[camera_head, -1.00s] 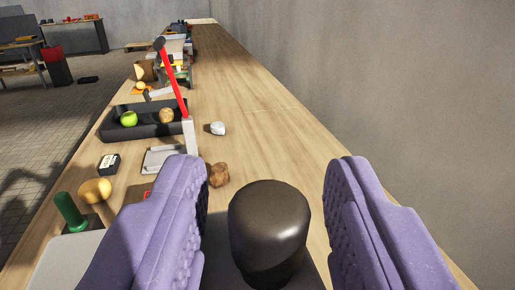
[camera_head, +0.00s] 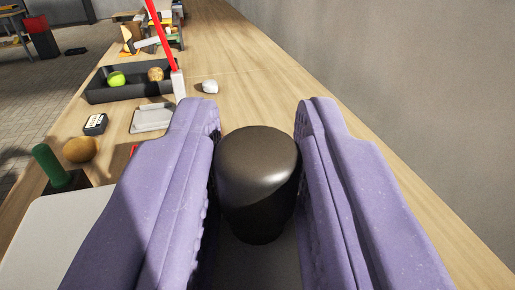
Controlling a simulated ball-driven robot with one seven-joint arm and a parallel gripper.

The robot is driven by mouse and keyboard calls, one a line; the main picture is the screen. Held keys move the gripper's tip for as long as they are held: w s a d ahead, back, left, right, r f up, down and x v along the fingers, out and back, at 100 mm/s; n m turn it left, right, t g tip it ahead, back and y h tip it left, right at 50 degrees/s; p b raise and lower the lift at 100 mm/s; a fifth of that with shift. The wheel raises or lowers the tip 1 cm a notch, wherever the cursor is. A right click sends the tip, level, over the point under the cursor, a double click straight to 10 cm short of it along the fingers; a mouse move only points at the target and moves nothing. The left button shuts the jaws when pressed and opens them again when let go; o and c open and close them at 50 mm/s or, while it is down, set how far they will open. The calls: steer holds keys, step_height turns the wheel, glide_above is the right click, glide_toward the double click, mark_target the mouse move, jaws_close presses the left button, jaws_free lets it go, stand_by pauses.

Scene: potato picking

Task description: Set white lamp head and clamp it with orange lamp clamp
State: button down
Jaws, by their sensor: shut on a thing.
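My gripper (camera_head: 258,120) has two purple padded fingers. They are shut on a dark, glossy, rounded knob-like thing (camera_head: 257,165), which stands upright between them. The fingers touch it on both sides. Its lower end is over a dark surface, and I cannot tell whether it rests there. I cannot make out a white lamp head or an orange lamp clamp for sure. A small white lump (camera_head: 209,87) lies on the wooden table ahead. A red bar (camera_head: 159,30) rises from a pale upright post (camera_head: 178,84) left of it.
A black tray (camera_head: 107,97) holds a green ball and a brown lump. A grey plate (camera_head: 151,119), a small black-and-white box (camera_head: 95,124), a tan lump (camera_head: 80,150) and a green post (camera_head: 51,168) are at left. A wall bounds the right; the table (camera_head: 237,50) beyond is clear.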

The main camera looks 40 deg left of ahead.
steer(key=shift+f, duration=0.2)
steer(key=c, duration=1)
jaws_free()
steer(key=shift+c, duration=0.2)
steer(key=p+v, duration=0.1)
steer(key=v, duration=0.6)
steer(key=shift+s+d, duration=0.25)
steer(key=shift+s, duration=0.05)
steer(key=shift+r, duration=0.1)
